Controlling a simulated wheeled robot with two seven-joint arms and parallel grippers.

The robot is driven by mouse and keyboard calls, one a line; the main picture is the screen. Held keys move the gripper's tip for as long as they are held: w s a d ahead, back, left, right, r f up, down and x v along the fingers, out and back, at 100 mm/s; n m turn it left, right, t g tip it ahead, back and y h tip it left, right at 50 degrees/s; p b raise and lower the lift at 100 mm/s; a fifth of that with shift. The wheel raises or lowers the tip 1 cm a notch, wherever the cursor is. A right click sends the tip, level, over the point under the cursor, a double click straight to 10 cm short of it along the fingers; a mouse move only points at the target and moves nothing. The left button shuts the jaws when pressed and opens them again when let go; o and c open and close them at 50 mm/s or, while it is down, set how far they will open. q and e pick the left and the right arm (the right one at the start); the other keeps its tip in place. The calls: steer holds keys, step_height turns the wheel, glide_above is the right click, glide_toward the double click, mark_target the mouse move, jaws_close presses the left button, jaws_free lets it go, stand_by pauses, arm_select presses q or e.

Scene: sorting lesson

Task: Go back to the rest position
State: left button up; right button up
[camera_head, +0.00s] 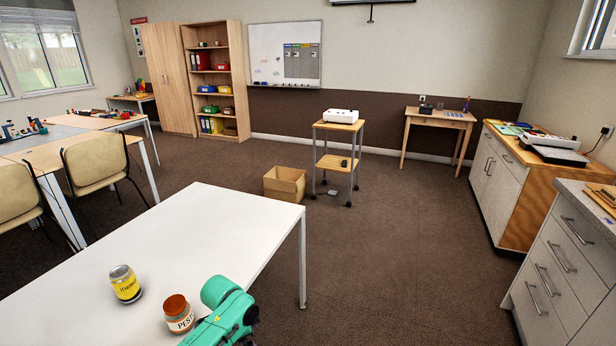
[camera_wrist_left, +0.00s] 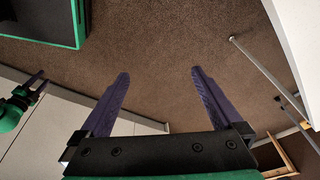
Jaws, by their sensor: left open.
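My left gripper (camera_wrist_left: 160,75) is open in the left wrist view. Its two purple fingers are wide apart with nothing between them, and brown carpet shows beyond. In the head view a green and black part of my arm is at the bottom, beside the table; no fingers can be made out there. At the left edge of the wrist view is a green and dark part that looks like my other arm, with a small purple finger (camera_wrist_left: 37,80); its jaw opening is too small to tell.
A cardboard box (camera_head: 285,184) and a wheeled trolley (camera_head: 337,163) stand beyond. Drawer units (camera_head: 565,265) line the right. Carpet between is clear.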

arm_select(q)
steer(key=s+a+f+n, duration=0.3)
steer(key=s+f, duration=0.2)
steer(key=f, duration=0.3)
steer(key=s+a+f+n+y, duration=0.1)
steer(key=s+a+f+n, duration=0.15)
steer(key=s+f, duration=0.4)
steer(key=s+a+f+n, duration=0.3)
steer(key=s+a+f, duration=0.1)
steer(key=f, duration=0.6)
steer(key=s+a+f+n, duration=0.1)
steer(key=s+f, duration=0.3)
steer(key=s, duration=0.8)
steer(key=s+a+f+n+y, duration=0.1)
steer(key=s+f, duration=0.3)
steer(key=s, duration=0.9)
steer(key=shift+a+f+n+g, duration=0.2)
steer(key=shift+a+n+g, duration=0.15)
steer(key=shift+a, duration=0.1)
